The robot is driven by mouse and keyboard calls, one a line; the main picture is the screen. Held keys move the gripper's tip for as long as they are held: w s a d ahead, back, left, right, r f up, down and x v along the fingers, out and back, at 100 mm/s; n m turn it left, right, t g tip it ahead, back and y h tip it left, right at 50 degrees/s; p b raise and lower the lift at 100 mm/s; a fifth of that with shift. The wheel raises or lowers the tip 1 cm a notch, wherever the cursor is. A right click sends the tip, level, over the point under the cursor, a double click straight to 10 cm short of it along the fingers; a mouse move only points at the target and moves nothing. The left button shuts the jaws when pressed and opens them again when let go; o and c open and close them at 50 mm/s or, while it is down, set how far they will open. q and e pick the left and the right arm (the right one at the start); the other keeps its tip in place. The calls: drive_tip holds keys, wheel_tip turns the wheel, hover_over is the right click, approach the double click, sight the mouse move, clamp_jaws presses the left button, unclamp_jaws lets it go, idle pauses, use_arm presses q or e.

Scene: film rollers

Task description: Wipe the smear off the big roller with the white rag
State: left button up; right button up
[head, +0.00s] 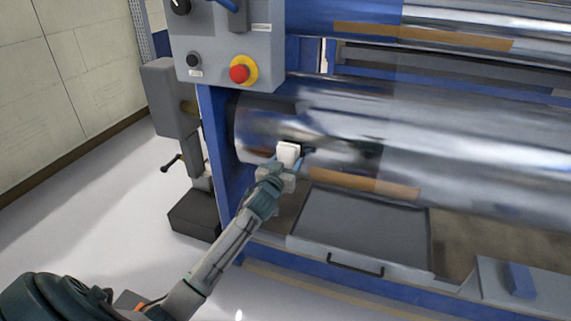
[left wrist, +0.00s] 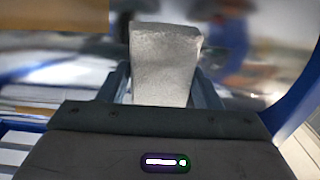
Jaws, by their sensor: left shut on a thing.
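The big roller (head: 460,145) is a shiny metal cylinder lying across the machine in the head view. My left gripper (head: 286,162) is at its left part, shut on the white rag (head: 289,152). The rag is a small pale block between the fingers, and it also shows in the left wrist view (left wrist: 165,65). The rag is close in front of the roller surface; I cannot tell whether it touches. Dark blurred patches show on the roller right of the rag, but I cannot tell smear from reflection. My right gripper is not in view.
A grey control box (head: 225,45) with a red button (head: 240,73) hangs above left of the roller. A blue frame post (head: 221,160) stands left of my gripper. A grey tray (head: 360,225) with a handle lies below the roller. Open floor is at left.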

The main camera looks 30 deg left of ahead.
sight(303, 156)
use_arm(q)
drive_tip(key=shift+x, duration=0.75)
drive_tip(key=shift+d, duration=0.1)
drive_tip(key=shift+w+d, duration=0.2)
drive_tip(key=shift+d, duration=0.7)
drive_tip(key=shift+w+d, duration=0.15)
drive_tip(key=shift+d, duration=0.8)
drive_tip(key=shift+w, duration=0.1)
drive_tip(key=shift+s+a+r, duration=0.1)
drive_tip(key=shift+s+a, duration=0.1)
drive_tip(key=shift+a, duration=0.8)
drive_tip(key=shift+s+a+r, duration=0.1)
drive_tip(key=shift+s+a, duration=0.1)
drive_tip(key=shift+a, duration=0.75)
